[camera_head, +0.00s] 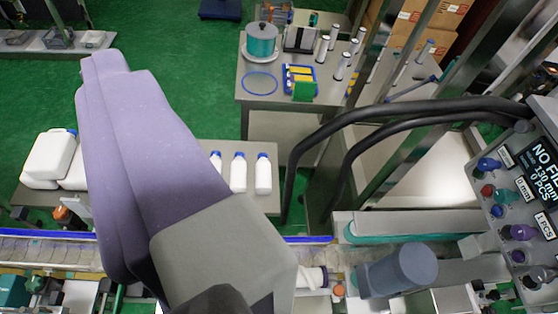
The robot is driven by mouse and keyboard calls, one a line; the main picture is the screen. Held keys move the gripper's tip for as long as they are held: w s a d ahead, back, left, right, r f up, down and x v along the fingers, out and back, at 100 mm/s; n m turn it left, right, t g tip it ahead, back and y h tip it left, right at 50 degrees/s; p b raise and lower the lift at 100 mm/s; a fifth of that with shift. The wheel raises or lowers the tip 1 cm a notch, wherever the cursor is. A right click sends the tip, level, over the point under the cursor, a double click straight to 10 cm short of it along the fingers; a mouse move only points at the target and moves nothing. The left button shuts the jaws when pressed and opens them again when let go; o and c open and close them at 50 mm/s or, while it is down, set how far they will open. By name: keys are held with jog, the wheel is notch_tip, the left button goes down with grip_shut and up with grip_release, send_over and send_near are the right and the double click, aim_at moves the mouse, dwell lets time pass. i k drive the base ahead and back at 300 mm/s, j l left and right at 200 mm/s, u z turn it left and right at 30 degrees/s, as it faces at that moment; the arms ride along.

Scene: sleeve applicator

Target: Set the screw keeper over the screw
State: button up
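My own arm, in lavender and grey links, fills the left and centre of the view and covers much of the machine line. My gripper is not in view. A short white ribbed piece (314,278) sticks out from behind the arm at the bottom centre. It may be the end of the screw; the rest is hidden. A small orange-brown part (338,291) sits at its right end. I cannot pick out the screw keeper for certain.
A control panel (535,185) is at the right edge. Thick black hoses (400,115) arch across the middle. White bottles (238,173) stand on a bench behind the line. A table (262,108) is farther back.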

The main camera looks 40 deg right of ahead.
aim_at(337, 291)
jog(key=k+l, duration=0.2)
jog(key=k, duration=0.2)
jog(key=k+l, duration=0.2)
jog(key=k, duration=0.15)
jog(key=k+l, duration=0.25)
jog(key=k, duration=0.15)
